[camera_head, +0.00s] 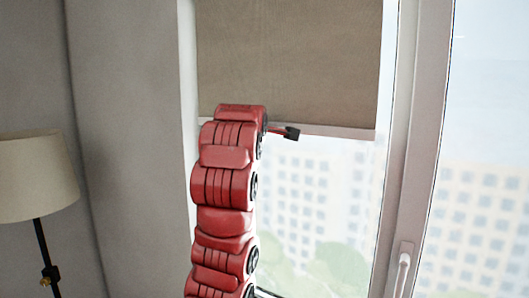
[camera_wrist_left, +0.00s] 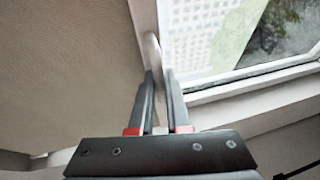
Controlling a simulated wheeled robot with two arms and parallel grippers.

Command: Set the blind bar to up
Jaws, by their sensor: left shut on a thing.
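The blind bar (camera_head: 345,132) is a pale strip along the lower edge of a brown-grey fabric blind (camera_head: 290,55) in the head view. The blind hangs over the upper part of the window, with bare glass below it. The blind fabric (camera_wrist_left: 60,70) fills the left of that view. My right gripper is not in view.
A window frame post (camera_head: 415,150) with a handle (camera_head: 402,272) stands to the right of the blind. A floor lamp (camera_head: 38,178) stands at the far left before a grey curtain or wall. The space between lamp and arm looks clear.

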